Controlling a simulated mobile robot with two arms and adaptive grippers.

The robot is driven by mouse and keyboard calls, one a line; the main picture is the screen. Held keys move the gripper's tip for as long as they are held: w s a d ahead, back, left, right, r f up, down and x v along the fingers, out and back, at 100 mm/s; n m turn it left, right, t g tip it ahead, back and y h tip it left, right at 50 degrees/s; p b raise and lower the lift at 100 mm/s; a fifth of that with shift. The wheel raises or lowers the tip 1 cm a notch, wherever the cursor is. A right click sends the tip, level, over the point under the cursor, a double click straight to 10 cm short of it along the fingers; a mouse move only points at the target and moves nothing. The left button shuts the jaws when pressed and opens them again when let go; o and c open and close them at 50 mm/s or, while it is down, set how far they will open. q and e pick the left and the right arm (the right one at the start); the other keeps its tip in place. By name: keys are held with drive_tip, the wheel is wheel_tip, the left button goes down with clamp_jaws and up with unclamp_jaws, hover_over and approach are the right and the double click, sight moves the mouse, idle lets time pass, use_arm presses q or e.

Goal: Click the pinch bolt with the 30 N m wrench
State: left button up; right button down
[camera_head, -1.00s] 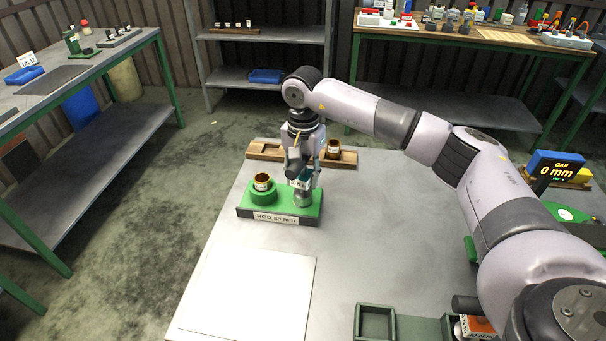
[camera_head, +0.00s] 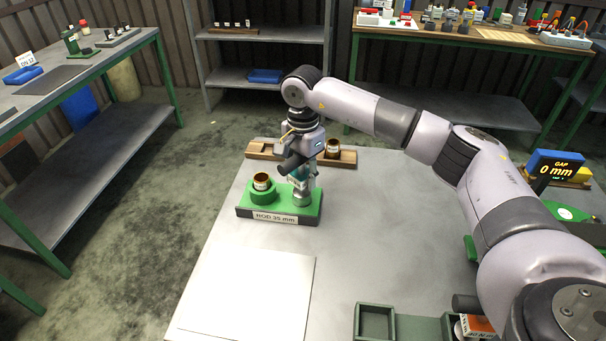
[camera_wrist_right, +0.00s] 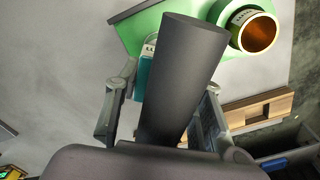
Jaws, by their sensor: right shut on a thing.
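My right gripper (camera_head: 304,155) is above the green block labelled ROD 35 mm (camera_head: 270,217). In the right wrist view its fingers (camera_wrist_right: 165,105) stand either side of a dark cylindrical grip (camera_wrist_right: 185,70), and the gripper is shut on this tool. A teal body with a white label (camera_head: 300,181) shows below the gripper, over a silver post (camera_head: 302,199) on the block's right side. It also shows in the wrist view (camera_wrist_right: 145,78). The label is too small to read. The pinch bolt cannot be made out. My left gripper is not in view.
A wooden rack (camera_head: 265,150) lies behind. An orange labelled tool (camera_head: 478,326) lies by a green tray (camera_head: 375,308) at the front. The display (camera_head: 555,165) reads GAP 0 mm. The table's middle is clear.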

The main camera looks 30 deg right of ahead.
drive_tip(key=shift+r, duration=0.2)
drive_tip(key=shift+r+p, duration=1.55)
drive_tip(key=shift+r, duration=0.85)
